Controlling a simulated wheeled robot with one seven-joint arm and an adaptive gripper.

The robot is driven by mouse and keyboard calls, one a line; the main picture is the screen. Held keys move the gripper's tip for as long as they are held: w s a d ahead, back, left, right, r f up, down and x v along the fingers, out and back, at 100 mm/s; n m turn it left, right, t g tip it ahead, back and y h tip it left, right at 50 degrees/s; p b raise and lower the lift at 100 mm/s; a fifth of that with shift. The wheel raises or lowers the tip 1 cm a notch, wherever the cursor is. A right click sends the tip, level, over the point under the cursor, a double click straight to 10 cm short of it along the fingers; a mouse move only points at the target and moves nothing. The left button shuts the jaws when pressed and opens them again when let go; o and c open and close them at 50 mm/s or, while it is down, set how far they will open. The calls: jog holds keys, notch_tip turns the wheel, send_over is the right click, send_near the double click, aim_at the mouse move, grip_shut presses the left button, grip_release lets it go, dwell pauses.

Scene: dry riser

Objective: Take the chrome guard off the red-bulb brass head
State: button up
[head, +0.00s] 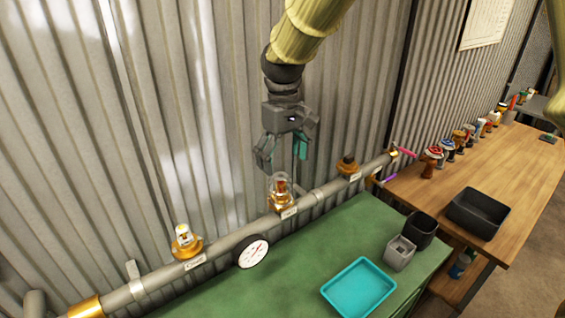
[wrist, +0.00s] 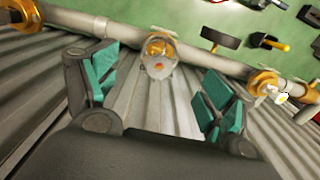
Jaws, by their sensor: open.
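The middle brass head (head: 281,203) stands upright on the grey pipe, with a reddish-orange part inside. A pale, shiny chrome guard (head: 281,179) sits around its top. My gripper (head: 282,158) is open and empty, just above this head, with its teal-padded fingers pointing down. In the wrist view the guard (wrist: 158,66) and the brass head (wrist: 158,46) lie between and beyond the two open fingers (wrist: 160,92), apart from them. Whether the bulb is red is hard to tell in the wrist view.
On the pipe (head: 227,243), a brass head with a white top (head: 184,240) stands left and a dark-topped one (head: 348,164) right. A round gauge (head: 252,251) hangs in front. A teal tray (head: 358,288) and grey cups (head: 400,252) are on the green bench (head: 300,272). Corrugated wall rises close behind.

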aim_at(283, 192)
jog(key=shift+s+d+f+p, duration=0.1)
jog(key=shift+s+f+p, duration=0.25)
jog(key=shift+f, duration=0.2)
notch_tip(283, 192, down, 10)
jog(key=p, duration=0.3)
jog(key=shift+w+r, duration=0.15)
jog(key=shift+r, duration=0.1)
jog(key=c, duration=1.1)
jog(key=shift+o, duration=1.2)
jog(key=shift+c, duration=1.2)
jog(key=shift+r+p, duration=3.05)
jog(key=shift+r, duration=1.2)
